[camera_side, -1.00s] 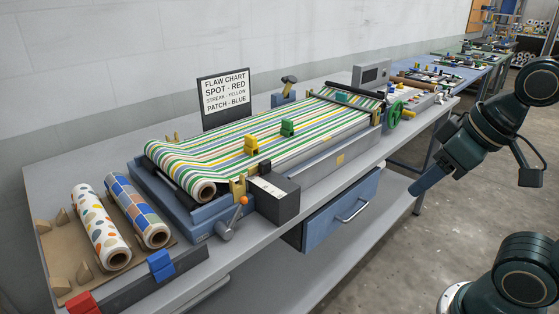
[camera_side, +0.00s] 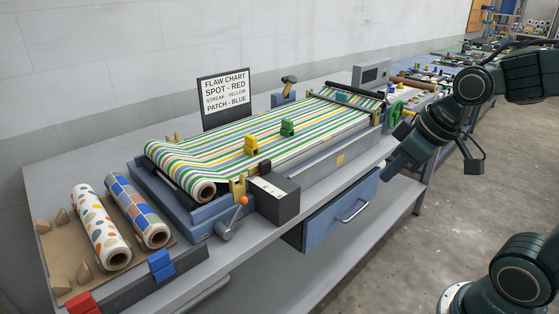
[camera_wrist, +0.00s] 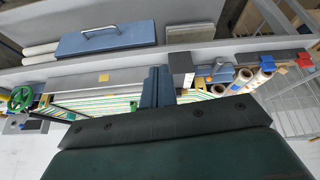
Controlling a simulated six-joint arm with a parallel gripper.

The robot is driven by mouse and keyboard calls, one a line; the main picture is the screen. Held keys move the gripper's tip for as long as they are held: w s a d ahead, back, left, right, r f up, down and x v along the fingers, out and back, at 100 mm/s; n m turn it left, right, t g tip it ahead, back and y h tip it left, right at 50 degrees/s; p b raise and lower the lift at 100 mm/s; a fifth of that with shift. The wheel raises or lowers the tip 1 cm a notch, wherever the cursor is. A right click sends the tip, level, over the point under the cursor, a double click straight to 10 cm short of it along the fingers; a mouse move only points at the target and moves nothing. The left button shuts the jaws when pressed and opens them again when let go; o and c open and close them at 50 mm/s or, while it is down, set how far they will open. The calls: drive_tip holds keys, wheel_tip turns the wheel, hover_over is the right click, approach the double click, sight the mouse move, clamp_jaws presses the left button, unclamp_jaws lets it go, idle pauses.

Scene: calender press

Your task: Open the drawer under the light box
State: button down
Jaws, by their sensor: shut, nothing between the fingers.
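The drawer (camera_side: 342,212) has a blue front with a silver bar handle (camera_side: 354,211) and sits under the bench top, below the light box (camera_side: 325,158) with the striped sheet over it. The drawer front looks closed. In the wrist view the drawer (camera_wrist: 125,40) and its handle (camera_wrist: 99,31) show upside down at the upper left. My gripper (camera_side: 388,174) is near the bench's front edge, up and to the right of the handle and apart from it. In the wrist view my gripper's blue fingers (camera_wrist: 157,73) are together and empty.
A green handwheel (camera_side: 395,113) stands at the machine's right end. A black box (camera_side: 272,197) and a crank lever (camera_side: 231,221) stick out near the front left. Two patterned rolls (camera_side: 100,227) lie on a board at the left. The floor before the drawer is clear.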

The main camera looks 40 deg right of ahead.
drive_tip(key=w+d+f+y, duration=0.1)
drive_tip(key=w+d+f, duration=0.9)
drive_tip(key=w+f, duration=0.15)
drive_tip(key=s+d+f+m+t+h, duration=0.1)
drive_tip(key=d+f+t, duration=0.2)
drive_tip(key=d+f, duration=0.8)
wheel_tip(320, 180, down, 2)
drive_tip(key=shift+s+f, duration=0.15)
drive_tip(key=shift+f, duration=0.15)
approach(344, 213)
drive_tip(key=shift+x, duration=2.4)
drive_tip(key=shift+a, duration=0.15)
